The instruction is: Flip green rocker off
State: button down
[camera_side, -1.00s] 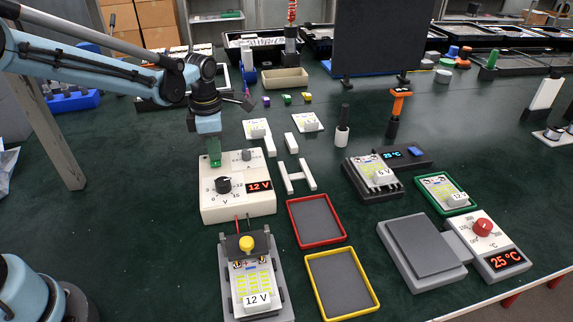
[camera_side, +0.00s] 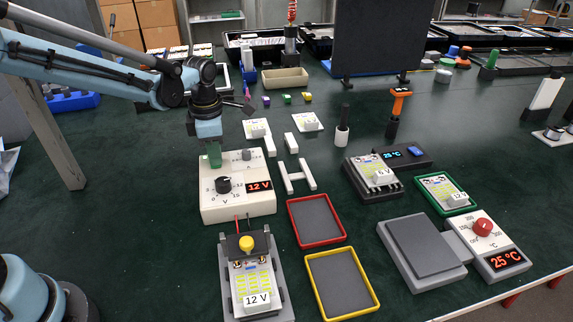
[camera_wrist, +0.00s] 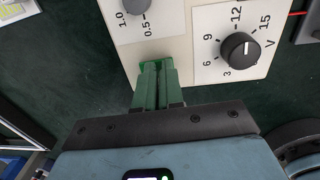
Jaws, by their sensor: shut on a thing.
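The cream power supply (camera_side: 240,206) has a black voltage knob, a smaller grey knob and a red display reading 12 V. Its black knob (camera_wrist: 239,48) also shows in the wrist view. The green rocker (camera_wrist: 152,64) is at the panel's edge in the wrist view, mostly covered by my fingers. My gripper (camera_wrist: 158,68) has green fingers pointing at the panel, shut on the rocker. In the side view my gripper (camera_side: 212,160) is at the supply's back left; the rocker is hidden there, and its tilt cannot be told.
A floodlight housing labelled 12 V (camera_side: 252,281) stands in a grey fixture in front of the supply, joined by red and black leads. A red tray (camera_side: 345,236) and a yellow tray (camera_side: 373,304) lie to the right. The green table left of the supply is clear.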

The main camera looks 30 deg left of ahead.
jog(key=shift+s+d, duration=0.15)
jog(key=shift+d, duration=0.05)
notch_tip(320, 180, up, 14)
jog(key=shift+s+d, duration=0.15)
dwell(0.5)
jog(key=shift+a+r+t+y, duration=0.1)
jog(key=shift+a+t+y, duration=0.2)
jog(key=f, duration=0.9)
jog(key=w+a+f, duration=0.1)
jog(key=f, duration=0.4)
jog(key=shift+w+a, duration=0.1)
